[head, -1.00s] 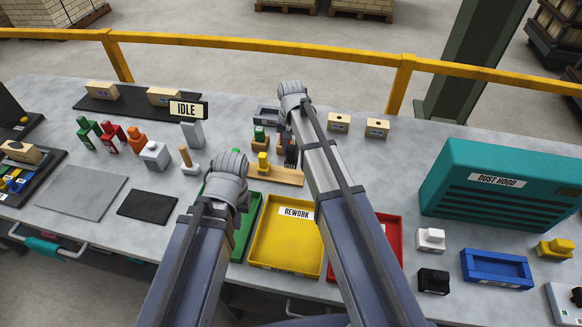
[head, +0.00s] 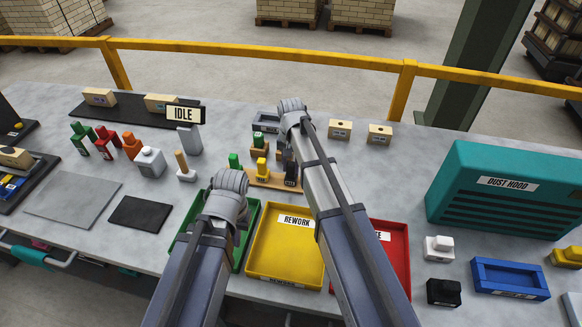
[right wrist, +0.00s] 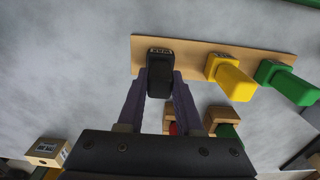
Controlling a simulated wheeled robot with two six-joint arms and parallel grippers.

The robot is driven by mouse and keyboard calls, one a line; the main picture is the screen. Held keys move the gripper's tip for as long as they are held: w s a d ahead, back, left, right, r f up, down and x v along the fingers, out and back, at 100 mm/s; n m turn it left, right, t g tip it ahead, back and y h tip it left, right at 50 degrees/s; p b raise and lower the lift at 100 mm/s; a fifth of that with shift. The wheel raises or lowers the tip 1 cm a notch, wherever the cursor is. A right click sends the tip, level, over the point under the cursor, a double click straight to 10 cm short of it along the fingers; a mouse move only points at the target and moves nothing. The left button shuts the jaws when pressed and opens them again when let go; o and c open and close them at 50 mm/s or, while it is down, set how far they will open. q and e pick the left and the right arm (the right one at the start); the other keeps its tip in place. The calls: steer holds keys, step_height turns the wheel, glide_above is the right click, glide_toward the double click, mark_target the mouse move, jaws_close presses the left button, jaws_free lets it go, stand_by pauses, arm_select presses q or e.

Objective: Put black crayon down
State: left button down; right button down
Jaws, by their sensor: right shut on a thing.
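The black crayon (right wrist: 160,75) is between the fingers of my right gripper (right wrist: 160,88), which is shut on it. In the right wrist view it is at the left end of a wooden strip (right wrist: 195,54); I cannot tell if it is fully seated. In the head view the black crayon (head: 291,173) is at the strip's right end. A yellow crayon (right wrist: 232,80) and a green crayon (right wrist: 285,82) stand on the same strip. My left gripper (head: 228,195) is above the green tray; its fingers are hidden by its wrist.
Wooden blocks with a red and a green piece (right wrist: 225,128) are close to my right fingers. A yellow REWORK tray (head: 285,250), a green tray (head: 248,215) and a red tray (head: 397,250) lie in front. A teal dust hood (head: 505,200) stands at right.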

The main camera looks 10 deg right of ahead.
arm_select(q)
steer(key=shift+f, duration=0.2)
arm_select(e)
steer(key=shift+f, duration=0.2)
steer(key=c, duration=0.6)
jaws_free()
arm_select(q)
steer(key=shift+r, duration=0.1)
arm_select(e)
steer(key=shift+r, duration=0.1)
step_height(320, 180, up, 12)
steer(key=p, duration=1.2)
arm_select(q)
step_height(320, 180, up, 12)
arm_select(e)
steer(key=s+a+n, duration=0.2)
steer(key=s, duration=0.6)
steer(key=s+a+n, duration=0.3)
steer(key=s, duration=0.4)
steer(key=s+a+n+h, duration=0.1)
steer(key=s+a+n, duration=0.1)
steer(key=s, duration=0.6)
steer(key=shift+s+a+r+n, duration=0.2)
steer(key=shift+s+a+n, duration=0.1)
steer(key=shift+n, duration=0.4)
arm_select(q)
steer(key=shift+r, duration=0.1)
